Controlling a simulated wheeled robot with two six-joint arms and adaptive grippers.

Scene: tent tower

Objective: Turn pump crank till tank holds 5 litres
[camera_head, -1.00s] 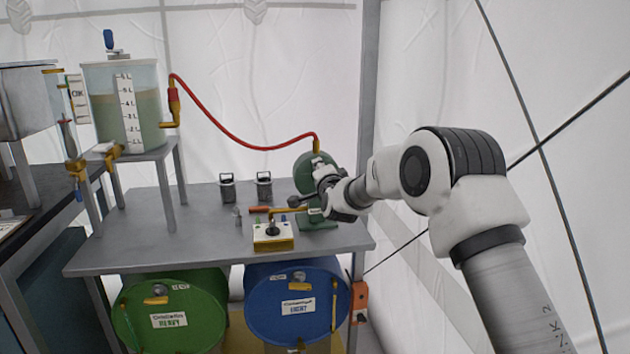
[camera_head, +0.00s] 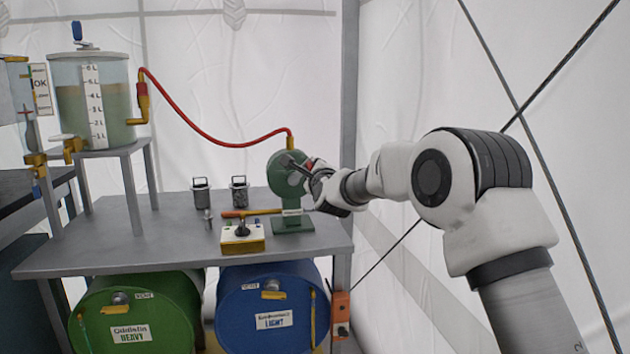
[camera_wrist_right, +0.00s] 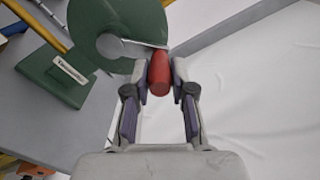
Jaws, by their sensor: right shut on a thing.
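The clear tank (camera_head: 110,108) stands on a small stand at the upper left, with a white litre scale (camera_head: 93,108) on its front. Its murky liquid reaches about the second mark from the top, probably just below 5 L; the digits are small. The green pump (camera_head: 281,178) stands on the right of the bench. My right gripper (camera_head: 312,178) is at the pump's right side. In the right wrist view it is shut on the red crank handle (camera_wrist_right: 159,74), at the right of the pump's round body (camera_wrist_right: 112,38). My left gripper is out of view.
A red hose (camera_head: 215,142) joins pump and tank. A small yellow-fronted box (camera_head: 242,240) with a lever and two dark canisters (camera_head: 201,193) stand on the bench (camera_head: 150,235). Green (camera_head: 137,320) and blue (camera_head: 265,307) drums lie below. A tent pole (camera_head: 346,100) rises behind my right arm.

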